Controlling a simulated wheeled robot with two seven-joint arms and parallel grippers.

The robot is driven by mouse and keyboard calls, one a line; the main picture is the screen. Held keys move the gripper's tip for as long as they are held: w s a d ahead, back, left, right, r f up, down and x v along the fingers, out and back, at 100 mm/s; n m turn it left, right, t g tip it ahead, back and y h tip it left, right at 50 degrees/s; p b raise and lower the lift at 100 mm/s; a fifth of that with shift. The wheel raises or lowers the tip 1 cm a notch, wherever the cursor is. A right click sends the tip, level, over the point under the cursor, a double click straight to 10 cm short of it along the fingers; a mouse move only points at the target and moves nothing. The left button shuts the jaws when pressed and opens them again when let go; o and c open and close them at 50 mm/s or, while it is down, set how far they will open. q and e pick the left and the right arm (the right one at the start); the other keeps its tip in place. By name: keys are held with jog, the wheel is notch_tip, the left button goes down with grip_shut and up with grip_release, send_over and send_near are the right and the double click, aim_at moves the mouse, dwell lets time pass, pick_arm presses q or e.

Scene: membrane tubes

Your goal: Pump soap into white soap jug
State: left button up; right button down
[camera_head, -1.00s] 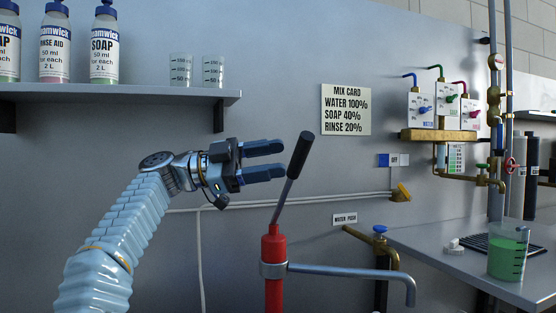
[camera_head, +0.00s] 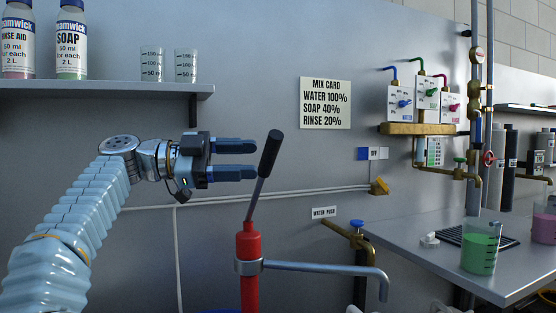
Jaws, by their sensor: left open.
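A red hand pump (camera_head: 250,270) stands at the lower middle, with a tilted lever ending in a black grip (camera_head: 270,154) and a grey spout (camera_head: 330,267) reaching right. My left gripper (camera_head: 254,160) is open and empty, its fingers pointing right, with their tips close to the left of the black grip. I cannot tell whether they touch it. A bottle labelled SOAP (camera_head: 71,45) stands on the shelf at upper left. No white soap jug is clearly visible; only small pale shapes show at the bottom edge. My right gripper is out of view.
The shelf (camera_head: 110,90) also holds a rinse aid bottle (camera_head: 17,45) and two empty beakers (camera_head: 186,66). A bench (camera_head: 420,245) at right carries beakers of green liquid (camera_head: 480,248) and pink liquid (camera_head: 544,222). A mix card (camera_head: 325,103) and valves (camera_head: 428,97) are on the wall.

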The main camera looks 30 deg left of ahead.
pick_arm(q)
jog(key=x, duration=0.6)
jog(key=shift+w+d+p, duration=0.2)
jog(key=shift+d+p, duration=0.05)
jog(key=shift+p, duration=0.05)
grip_shut()
